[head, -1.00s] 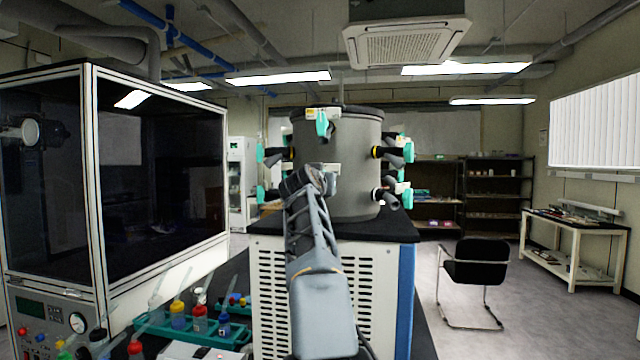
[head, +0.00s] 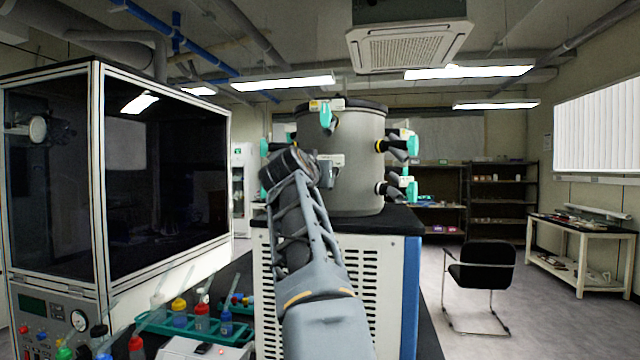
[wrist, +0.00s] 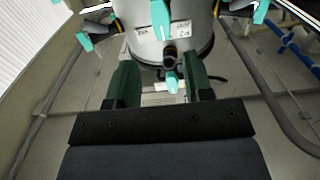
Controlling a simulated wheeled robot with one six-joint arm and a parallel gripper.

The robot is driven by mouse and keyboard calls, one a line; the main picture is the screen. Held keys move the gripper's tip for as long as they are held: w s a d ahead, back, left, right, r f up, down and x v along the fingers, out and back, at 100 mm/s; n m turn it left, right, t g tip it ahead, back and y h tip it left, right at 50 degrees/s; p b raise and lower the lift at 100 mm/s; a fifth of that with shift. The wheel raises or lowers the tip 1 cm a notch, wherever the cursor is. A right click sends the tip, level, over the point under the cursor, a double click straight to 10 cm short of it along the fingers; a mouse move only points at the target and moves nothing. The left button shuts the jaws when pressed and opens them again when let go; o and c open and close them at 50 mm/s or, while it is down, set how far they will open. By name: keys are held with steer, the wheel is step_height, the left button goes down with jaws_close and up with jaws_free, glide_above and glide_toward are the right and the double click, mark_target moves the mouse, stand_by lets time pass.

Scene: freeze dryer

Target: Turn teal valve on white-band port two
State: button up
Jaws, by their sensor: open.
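The grey drum (head: 357,150) of the freeze dryer carries black ports with teal valves. At its right side, an upper port has a yellow band, and the lower port (head: 383,189) has a white band with a teal valve (head: 411,190). A teal valve (head: 326,115) hangs at the upper front. In the wrist view my gripper (wrist: 160,80) is open. A teal valve (wrist: 172,82) on a black port shows between its fingers, apparently beyond them and untouched. Another teal valve (wrist: 160,18) is above it. Which port this is, I cannot tell. My arm hides the gripper in the head view.
The drum stands on a white cabinet with a black top (head: 400,222). A glass-fronted enclosure (head: 165,180) is at the left. A teal rack (head: 190,328) of bottles is at the lower left. A black chair (head: 482,268) stands right, with open floor around it.

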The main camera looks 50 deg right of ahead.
steer(key=shift+b+v, duration=0.45)
steer(key=shift+v, duration=1.5)
steer(key=w+a+f+n+g+y+p, duration=0.1)
steer(key=w+a+f+n+y, duration=0.15)
steer(key=f, duration=0.55)
steer(key=w+a+f+n+y, duration=0.1)
steer(key=f+n+y, duration=0.15)
steer(key=f, duration=0.45)
steer(key=w+a+f+n+g+y+p, duration=0.1)
steer(key=a+f+y, duration=0.15)
steer(key=f, duration=0.55)
steer(key=s+a+f+n+g+y+p, duration=0.2)
steer(key=s+a+f+n+y, duration=0.1)
steer(key=s+a+f, duration=0.4)
steer(key=s+a+f+n+g+y+p, duration=0.2)
steer(key=s+a+f+y, duration=0.3)
steer(key=a+f, duration=0.8)
steer(key=shift+s+a+f+n+p, duration=0.4)
steer(key=shift+s+a+p, duration=0.1)
steer(key=shift+s+a, duration=0.55)
